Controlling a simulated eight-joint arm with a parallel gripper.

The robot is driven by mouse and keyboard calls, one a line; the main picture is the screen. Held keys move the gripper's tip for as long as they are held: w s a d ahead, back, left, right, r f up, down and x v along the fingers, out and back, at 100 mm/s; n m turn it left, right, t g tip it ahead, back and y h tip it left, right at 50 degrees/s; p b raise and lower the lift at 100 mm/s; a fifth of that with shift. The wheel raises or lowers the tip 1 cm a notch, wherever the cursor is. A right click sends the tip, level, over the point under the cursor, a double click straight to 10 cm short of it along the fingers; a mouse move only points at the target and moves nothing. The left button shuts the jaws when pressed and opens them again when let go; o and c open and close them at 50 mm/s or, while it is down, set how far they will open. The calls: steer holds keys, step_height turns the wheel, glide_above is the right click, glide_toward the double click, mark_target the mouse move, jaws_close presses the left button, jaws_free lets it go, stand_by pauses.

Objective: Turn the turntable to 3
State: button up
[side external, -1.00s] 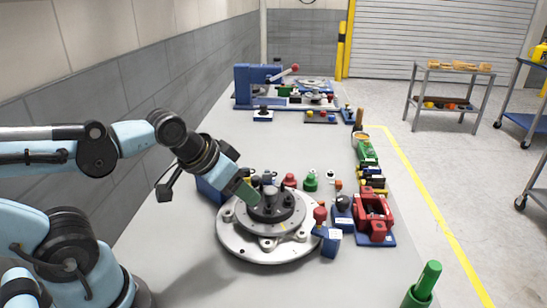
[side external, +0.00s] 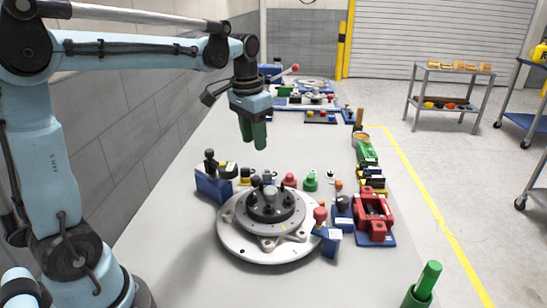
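The turntable (side external: 230,233) is a round light-grey metal disc on the bench. A smaller dark hub (side external: 268,212) with several black knobs and a pale central post sits on its middle. Its scale numbers are too small to read, so I cannot tell its setting. My gripper (side external: 253,144) hangs in the air above and behind the turntable, with its green fingers pointing down. It touches nothing, and no object shows in it. The two fingers look close together, and the angle hides how wide the gap is.
A blue block with a black knob (side external: 213,184) stands left of the turntable. A blue block with a red knob (side external: 329,239) is at its right edge, with a red fixture (side external: 373,212) beyond. A green cylinder (side external: 425,281) stands at front right. The bench's left front is clear.

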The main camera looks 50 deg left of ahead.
mark_target(256, 177)
steer(key=shift+g, duration=0.6)
steer(key=f, duration=0.4)
steer(key=w+a+f, duration=0.1)
steer(key=f, duration=0.3)
steer(key=w+a+f, duration=0.1)
steer(key=f, duration=0.4)
steer(key=shift+a, duration=0.25)
jaws_close()
steer(key=shift+r, duration=0.1)
